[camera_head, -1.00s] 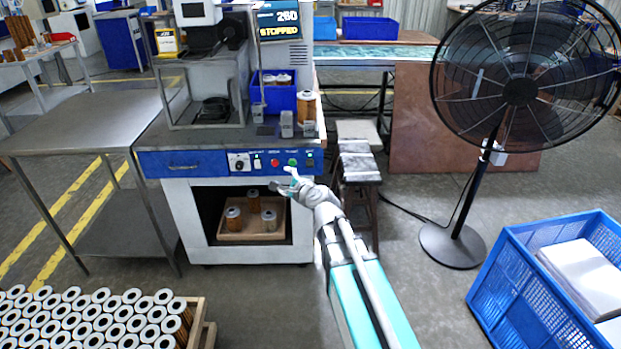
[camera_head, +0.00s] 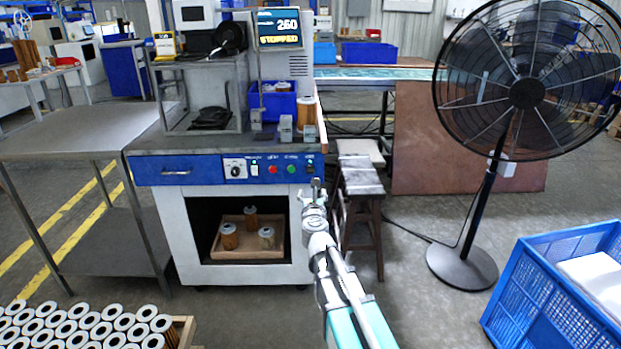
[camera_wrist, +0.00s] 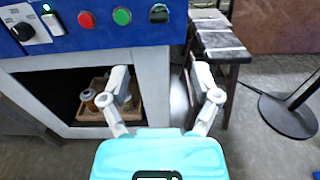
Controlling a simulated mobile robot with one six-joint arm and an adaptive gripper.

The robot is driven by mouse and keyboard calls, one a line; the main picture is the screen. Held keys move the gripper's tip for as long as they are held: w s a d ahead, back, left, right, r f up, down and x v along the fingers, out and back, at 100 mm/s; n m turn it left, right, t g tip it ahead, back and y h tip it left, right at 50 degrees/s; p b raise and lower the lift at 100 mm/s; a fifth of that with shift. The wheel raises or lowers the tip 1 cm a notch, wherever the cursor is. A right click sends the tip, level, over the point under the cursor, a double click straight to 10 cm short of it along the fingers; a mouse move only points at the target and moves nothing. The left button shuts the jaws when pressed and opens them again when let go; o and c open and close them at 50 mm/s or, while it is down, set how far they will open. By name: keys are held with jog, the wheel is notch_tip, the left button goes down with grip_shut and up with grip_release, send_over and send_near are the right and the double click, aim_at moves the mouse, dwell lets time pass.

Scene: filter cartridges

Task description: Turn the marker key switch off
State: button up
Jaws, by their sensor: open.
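The control panel (camera_head: 205,169) is a blue strip on the front of the white machine. It carries a rotary knob on a white plate (camera_head: 235,169), a small green-lit switch (camera_head: 255,170), a red button (camera_head: 273,170), a green button (camera_head: 291,169) and a dark switch (camera_head: 310,167) at the right end. This dark switch may be the marker key switch; its label and position are unreadable. In the wrist view the dark switch (camera_wrist: 159,14) sits at the top edge. My gripper (camera_wrist: 163,82) is open and empty, below the panel, its fingers apart and touching nothing.
A stool (camera_head: 362,190) stands right of the machine. Below the panel, an open bay holds a wooden tray (camera_head: 255,252) with 3 cartridges. A fan (camera_head: 463,262) and a blue crate (camera_head: 510,300) stand to the right. A steel table (camera_head: 75,137) stands left.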

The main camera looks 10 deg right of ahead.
aim_at(310, 172)
dwell(0.3)
jog(key=w, duration=0.4)
jog(key=w+d, duration=0.1)
jog(key=w, duration=0.8)
jog(key=shift+w+d, duration=0.35)
jog(key=shift+d, duration=0.05)
grip_shut()
